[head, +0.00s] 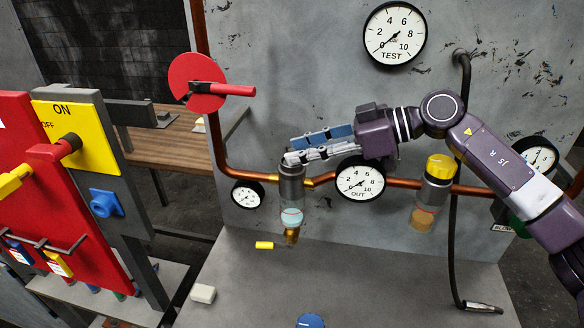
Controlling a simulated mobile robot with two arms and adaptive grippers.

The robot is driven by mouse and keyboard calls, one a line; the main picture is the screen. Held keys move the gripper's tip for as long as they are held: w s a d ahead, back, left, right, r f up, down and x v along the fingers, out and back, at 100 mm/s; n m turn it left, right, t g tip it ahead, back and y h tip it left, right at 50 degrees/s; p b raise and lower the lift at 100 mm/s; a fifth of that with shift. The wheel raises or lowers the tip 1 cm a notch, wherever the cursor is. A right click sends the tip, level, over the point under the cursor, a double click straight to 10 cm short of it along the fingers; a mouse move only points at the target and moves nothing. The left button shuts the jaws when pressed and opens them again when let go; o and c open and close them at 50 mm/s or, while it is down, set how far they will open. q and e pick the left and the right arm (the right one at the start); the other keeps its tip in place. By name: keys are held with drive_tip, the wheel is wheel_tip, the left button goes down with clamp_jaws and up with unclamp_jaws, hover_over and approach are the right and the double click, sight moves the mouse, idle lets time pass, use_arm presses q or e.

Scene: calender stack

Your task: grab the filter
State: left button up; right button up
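A filter with a dark grey head (291,180) and a clear bowl with a pale blue-green band hangs upright on the copper pipe at picture centre-left. A second filter-like unit with a yellow cap (440,167) and an amber bowl hangs further right. My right gripper (288,150) reaches in from the right, with its fingertips at the top of the grey-headed filter. Its two long fingers lie one above the other with a narrow gap between them, and nothing shows held. Whether they touch the filter cannot be told. My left gripper is not in view.
The copper pipe (236,172) runs along the grey panel, with gauges beside the filter, including the OUT gauge (360,184). A red disc valve (198,82) is at upper left. A yellow piece (264,245) and a white block (203,294) lie below. A black hose (455,250) hangs right.

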drive_tip(key=shift+x, duration=1.3)
drive_tip(key=shift+d+r, duration=0.1)
clamp_jaws()
drive_tip(key=shift+r, duration=0.1)
